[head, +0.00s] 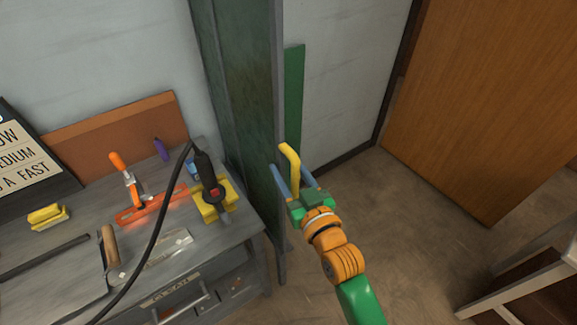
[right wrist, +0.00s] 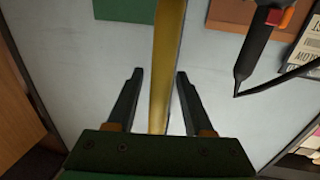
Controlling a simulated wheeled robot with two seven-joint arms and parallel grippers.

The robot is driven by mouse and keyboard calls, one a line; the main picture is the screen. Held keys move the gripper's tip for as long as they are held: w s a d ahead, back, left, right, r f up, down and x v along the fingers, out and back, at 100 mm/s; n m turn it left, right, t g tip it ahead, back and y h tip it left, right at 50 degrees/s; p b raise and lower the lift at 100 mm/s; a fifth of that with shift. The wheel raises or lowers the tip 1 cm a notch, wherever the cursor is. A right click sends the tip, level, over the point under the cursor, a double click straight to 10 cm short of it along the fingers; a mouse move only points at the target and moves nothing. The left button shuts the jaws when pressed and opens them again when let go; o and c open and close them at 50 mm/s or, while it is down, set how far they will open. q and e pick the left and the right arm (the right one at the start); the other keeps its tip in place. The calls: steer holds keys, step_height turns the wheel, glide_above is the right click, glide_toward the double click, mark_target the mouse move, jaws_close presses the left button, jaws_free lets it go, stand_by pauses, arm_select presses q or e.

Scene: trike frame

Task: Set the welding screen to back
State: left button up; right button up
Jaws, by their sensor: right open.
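The welding screen (head: 236,90) is a tall dark green panel standing beside the workbench's right end in the head view. A yellow handle (head: 291,160) stands at its near edge. My right gripper (head: 290,177) is open, with one finger on each side of the handle. In the right wrist view the yellow bar (right wrist: 167,50) runs upright between the two fingers of the gripper (right wrist: 158,78), with a gap showing on both sides. My left gripper is not in view.
A grey workbench (head: 75,215) at left holds a torch (head: 209,178) with a black cable, an orange clamp (head: 128,175) and yellow blocks (head: 47,216). A green panel (head: 294,95) is on the wall behind. A wooden door (head: 480,90) is at right. Floor (head: 400,210) between is clear.

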steer(key=shift+w, duration=0.15)
steer(key=shift+c, duration=0.9)
steer(key=shift+s+a+r, duration=0.1)
steer(key=shift+s+a, duration=0.05)
steer(key=shift+s, duration=0.1)
jaws_close()
